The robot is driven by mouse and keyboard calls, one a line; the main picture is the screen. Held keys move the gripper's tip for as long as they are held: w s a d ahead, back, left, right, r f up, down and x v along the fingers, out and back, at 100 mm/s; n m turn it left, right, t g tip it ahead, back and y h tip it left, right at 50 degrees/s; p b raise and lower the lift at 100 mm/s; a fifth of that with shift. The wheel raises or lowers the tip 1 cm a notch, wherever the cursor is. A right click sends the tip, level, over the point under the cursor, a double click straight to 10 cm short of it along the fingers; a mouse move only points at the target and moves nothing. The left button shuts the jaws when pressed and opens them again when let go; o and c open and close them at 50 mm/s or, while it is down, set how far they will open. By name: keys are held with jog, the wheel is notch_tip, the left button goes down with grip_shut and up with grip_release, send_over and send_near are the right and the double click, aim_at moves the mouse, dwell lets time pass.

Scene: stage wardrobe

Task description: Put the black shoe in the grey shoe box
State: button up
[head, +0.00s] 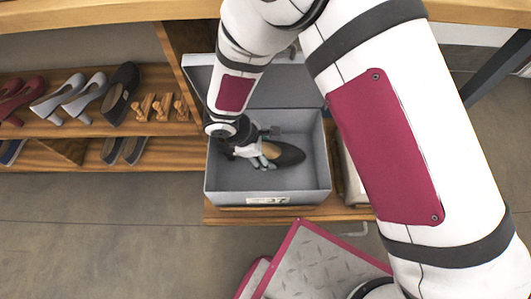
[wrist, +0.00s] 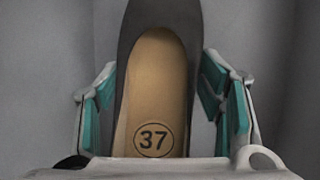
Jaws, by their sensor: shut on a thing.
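The black shoe (head: 289,155) is inside the grey shoe box (head: 268,198) in the head view, lying roughly crosswise with its toe to the right. The box is open, with its lid raised at the back and a "37" label on its front. My gripper (head: 262,162) reaches into the box and is shut on the shoe. In the wrist view the shoe (wrist: 152,95) shows a tan insole marked 37, between the teal pads of my gripper (wrist: 163,105). Whether the sole touches the box floor I cannot tell.
At the left, a wooden shelf (head: 60,129) holds red, silver and dark shoes and small wooden pieces. The box stands on a low wooden shelf (head: 225,215). A pale item (head: 349,180) stands close to the box's right side. Open floor (head: 110,240) lies at the front left.

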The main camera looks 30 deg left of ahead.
jog(key=shift+s+f, duration=0.1)
jog(key=shift+f, duration=0.3)
jog(key=shift+f, duration=0.1)
jog(key=o, duration=1.5)
jog(key=shift+c, duration=0.2)
jog(key=p+v, duration=0.3)
jog(key=v, duration=0.9)
jog(key=shift+s+p, duration=0.1)
jog(key=shift+p, duration=0.25)
